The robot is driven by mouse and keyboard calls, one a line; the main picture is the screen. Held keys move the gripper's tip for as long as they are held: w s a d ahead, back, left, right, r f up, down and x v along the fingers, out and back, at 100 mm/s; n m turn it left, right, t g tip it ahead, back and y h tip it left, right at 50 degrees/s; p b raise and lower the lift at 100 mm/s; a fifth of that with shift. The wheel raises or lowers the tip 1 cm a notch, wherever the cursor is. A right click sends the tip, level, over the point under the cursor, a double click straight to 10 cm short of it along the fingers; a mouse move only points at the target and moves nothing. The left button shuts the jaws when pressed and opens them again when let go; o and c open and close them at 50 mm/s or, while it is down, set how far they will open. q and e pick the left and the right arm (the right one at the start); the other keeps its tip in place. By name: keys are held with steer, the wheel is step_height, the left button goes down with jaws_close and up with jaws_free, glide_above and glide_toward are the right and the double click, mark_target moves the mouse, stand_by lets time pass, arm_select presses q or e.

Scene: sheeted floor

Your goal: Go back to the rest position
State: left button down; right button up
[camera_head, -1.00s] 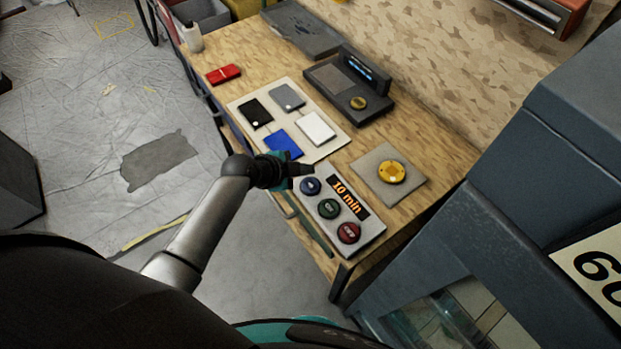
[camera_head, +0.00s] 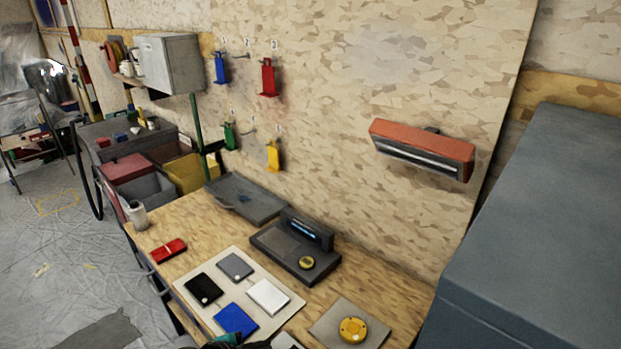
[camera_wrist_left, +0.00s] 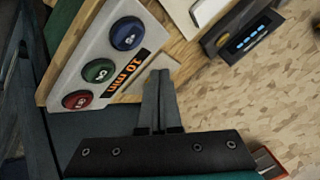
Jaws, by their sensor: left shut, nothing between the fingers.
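My left gripper (camera_wrist_left: 160,78) is shut and empty in the left wrist view, its fingers together near the edge of a button panel (camera_wrist_left: 105,55). That panel has blue, green and red round buttons and an orange "10 min" display. In the head view only a teal and dark part of my left arm shows at the bottom edge, and the fingers are out of frame. My right gripper is in neither view.
The wooden workbench (camera_head: 390,290) holds a pale board (camera_head: 240,262) with black, grey, blue and white cards, a dark scale (camera_head: 285,250), a red item (camera_head: 168,250) and a yellow button (camera_head: 352,329). A big grey cabinet (camera_head: 540,220) stands at right. Hooks hold coloured tags on the wall.

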arm_select(q)
steer(key=s+a+r+n+g+y, duration=0.1)
steer(key=s+r+n+y, duration=0.15)
steer(key=s+n, duration=0.35)
steer(key=s+a+r+n+g+y, duration=0.1)
steer(key=s+r+n+g, duration=0.2)
steer(key=s, duration=0.6)
steer(key=s+a+r+n+y, duration=0.1)
steer(key=s+r+n, duration=0.35)
steer(key=s, duration=0.25)
step_height(320, 180, down, 32)
steer(key=s+g+b, duration=0.2)
steer(key=b, duration=0.6)
steer(key=s+a+f+b, duration=0.1)
steer(key=s+f+b, duration=0.2)
steer(key=s+f, duration=0.4)
steer(key=s+a+f+b, duration=0.1)
steer(key=s+f+b, duration=0.3)
steer(key=s+f, duration=0.4)
step_height(320, 180, down, 4)
steer(key=shift+a+f+g, duration=0.2)
steer(key=shift+f+g, duration=0.05)
steer(key=shift+g, duration=0.15)
steer(key=shift+s+m+y, duration=0.1)
steer(key=shift+m+y, duration=0.15)
